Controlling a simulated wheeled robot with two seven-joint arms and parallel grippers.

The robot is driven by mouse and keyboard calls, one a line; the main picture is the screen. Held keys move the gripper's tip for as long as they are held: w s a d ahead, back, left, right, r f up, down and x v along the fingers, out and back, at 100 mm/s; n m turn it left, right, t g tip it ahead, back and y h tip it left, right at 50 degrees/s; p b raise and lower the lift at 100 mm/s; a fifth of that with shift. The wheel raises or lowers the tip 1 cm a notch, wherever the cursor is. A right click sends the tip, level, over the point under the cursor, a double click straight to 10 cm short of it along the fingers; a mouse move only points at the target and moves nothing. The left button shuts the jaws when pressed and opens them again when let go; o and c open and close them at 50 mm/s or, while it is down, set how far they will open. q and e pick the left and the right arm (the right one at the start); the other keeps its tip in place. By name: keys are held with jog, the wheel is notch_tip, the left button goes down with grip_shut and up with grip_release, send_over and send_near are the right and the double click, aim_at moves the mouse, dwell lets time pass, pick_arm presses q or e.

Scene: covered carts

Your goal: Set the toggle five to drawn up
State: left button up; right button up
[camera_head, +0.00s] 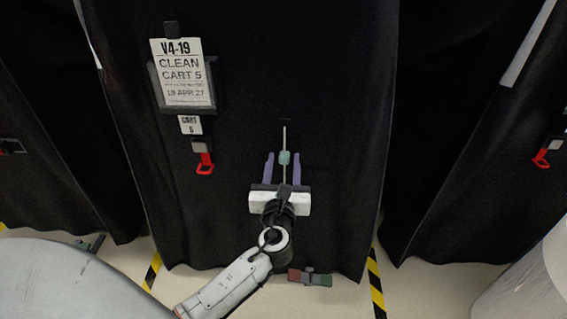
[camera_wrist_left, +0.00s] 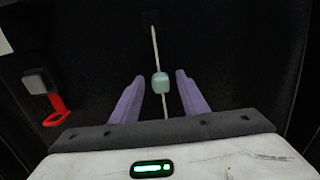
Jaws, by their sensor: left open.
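The toggle (camera_head: 285,157) is a small pale teal bead on a thin light cord (camera_head: 284,137) that hangs down the front of the black covered cart marked Clean Cart 5. It also shows in the left wrist view (camera_wrist_left: 160,82). My left gripper (camera_head: 283,156) is open, its two purple fingers on either side of the toggle and cord. In the left wrist view there is a gap between the toggle and each finger, so it is not gripped. The cord's lower end is hidden behind the gripper body. My right gripper is not in view.
A cart sign (camera_head: 182,75) and a red pull handle (camera_head: 205,164) hang left of the cord. Other black covered carts stand on both sides, one with a red handle (camera_head: 541,158). A red and green pedal (camera_head: 310,278) sits at the cover's bottom edge. Yellow-black tape (camera_head: 376,285) marks the floor.

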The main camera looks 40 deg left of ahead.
pick_arm(q)
jog(key=v, duration=1)
jog(key=shift+s+p, duration=0.15)
jog(key=shift+p, duration=0.3)
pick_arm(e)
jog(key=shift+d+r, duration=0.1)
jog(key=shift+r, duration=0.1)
pick_arm(q)
jog(key=s+d+f+n+g+h+p, duration=0.6)
jog(key=s+f+n, duration=0.4)
jog(key=n, duration=0.4)
jog(key=s+d+f+n+h+p, duration=0.1)
jog(key=s+d+n+h+p, duration=0.2)
jog(key=n, duration=1)
jog(key=s+d+h, duration=0.3)
jog(key=s+d, duration=0.2)
jog(key=shift+f+g+p, duration=0.25)
jog(key=shift+g+p, duration=0.05)
jog(key=shift+p, duration=0.05)
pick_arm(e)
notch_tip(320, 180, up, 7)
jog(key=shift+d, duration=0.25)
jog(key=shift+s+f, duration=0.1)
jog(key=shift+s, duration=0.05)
